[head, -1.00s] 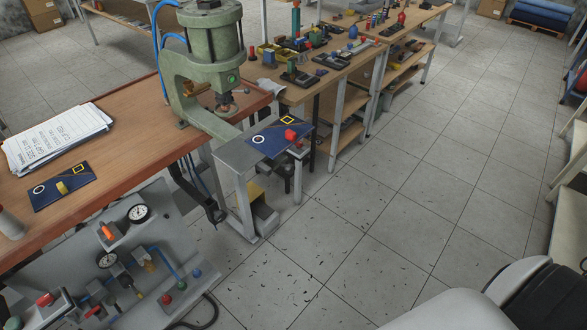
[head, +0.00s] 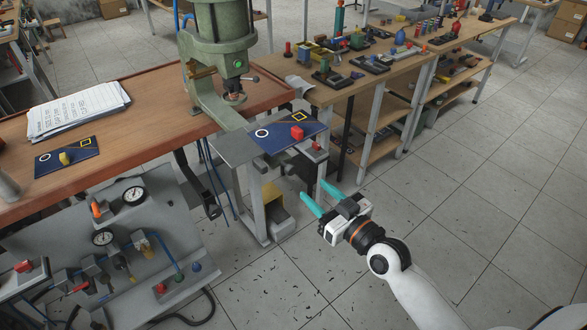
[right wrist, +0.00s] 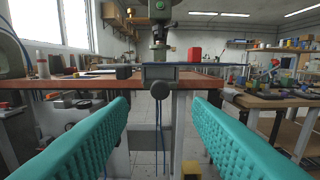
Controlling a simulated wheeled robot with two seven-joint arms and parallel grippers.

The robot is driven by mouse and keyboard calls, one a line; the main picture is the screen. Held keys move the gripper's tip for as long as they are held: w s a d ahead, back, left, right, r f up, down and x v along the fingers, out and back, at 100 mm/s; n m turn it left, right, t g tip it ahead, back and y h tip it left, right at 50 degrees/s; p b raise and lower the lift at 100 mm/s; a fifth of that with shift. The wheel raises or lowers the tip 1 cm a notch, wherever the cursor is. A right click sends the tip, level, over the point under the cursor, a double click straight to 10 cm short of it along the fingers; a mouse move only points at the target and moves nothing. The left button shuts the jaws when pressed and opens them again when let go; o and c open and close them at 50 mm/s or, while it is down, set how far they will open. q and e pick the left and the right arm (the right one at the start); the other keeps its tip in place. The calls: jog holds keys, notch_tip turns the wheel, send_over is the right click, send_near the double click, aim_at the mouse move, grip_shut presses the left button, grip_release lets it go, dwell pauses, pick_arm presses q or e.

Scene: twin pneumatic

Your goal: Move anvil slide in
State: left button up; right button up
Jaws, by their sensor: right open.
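The green press (head: 222,55) stands at the bench's right end. A grey slide (head: 236,149) reaches out from under it, with a blue marked plate (head: 287,132) and a red block (head: 297,132) beside or on it; I cannot tell exactly how they join. In the right wrist view the slide's grey end (right wrist: 174,73) faces me, with a dark round knob (right wrist: 160,90) between my fingers' lines of sight. My right gripper (head: 320,196) is open and empty, in front of and below the slide's outer end, apart from it. My left gripper is out of view.
A panel with gauges (head: 134,195) stands below at left. A second bench (head: 322,95) with small parts is behind. The floor at right is free.

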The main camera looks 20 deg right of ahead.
aim_at(292, 171)
jog(key=p+x, duration=0.1)
jog(key=x, duration=0.9)
jog(key=shift+w+a, duration=0.1)
jog(key=shift+w, duration=0.1)
